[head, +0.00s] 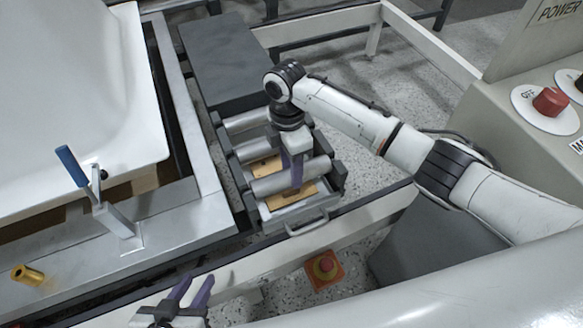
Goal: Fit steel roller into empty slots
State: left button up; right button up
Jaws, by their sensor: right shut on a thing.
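My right gripper (296,178) points down and is shut on the nearest steel roller (271,185), a grey cylinder lying across the dark roller frame (252,212). I cannot tell whether its ends sit in the slots or just above them. Two more steel rollers lie behind it in the frame, a middle one (250,149) and a far one (243,122), partly hidden by my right arm. Brown panels (283,199) show between and below the rollers. My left gripper (192,284) is open and empty at the bottom, in front of the frame and apart from it.
A white bathtub shell (75,90) lies at left beside a metal rail with a blue-handled clamp (72,167).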

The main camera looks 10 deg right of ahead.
jog(key=shift+f, duration=0.1)
jog(key=o, duration=1.3)
jog(key=shift+c, duration=0.2)
jog(key=shift+o, duration=0.6)
notch_tip(320, 180, up, 12)
jog(key=w+p, duration=0.1)
jog(key=p, duration=0.1)
jog(key=shift+w+a, duration=0.15)
jog(key=shift+a, duration=0.05)
